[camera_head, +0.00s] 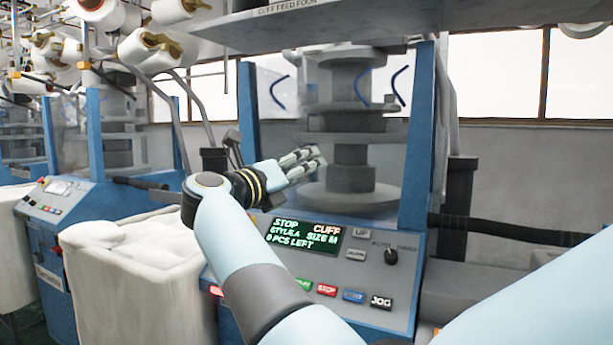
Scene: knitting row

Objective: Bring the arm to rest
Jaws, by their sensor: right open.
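My right gripper (313,161) is open, with its fingers pointing right and nothing seen between them. It is in front of the knitting machine's clear guard and appears above the display in the picture. My right arm (238,237) reaches up and left across the front of the control panel (405,279), and its wrist is left of the display. I cannot tell how far the fingers are from the guard. My left gripper is not in view.
The display (303,243) reads STOP and CUFF. Beside it are a rotary knob (391,256) and several buttons, including a red STOP button (327,290). A white-lined bin (135,275) stands left. Yarn cones (133,46) hang upper left. A dark bar (510,230) juts out right.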

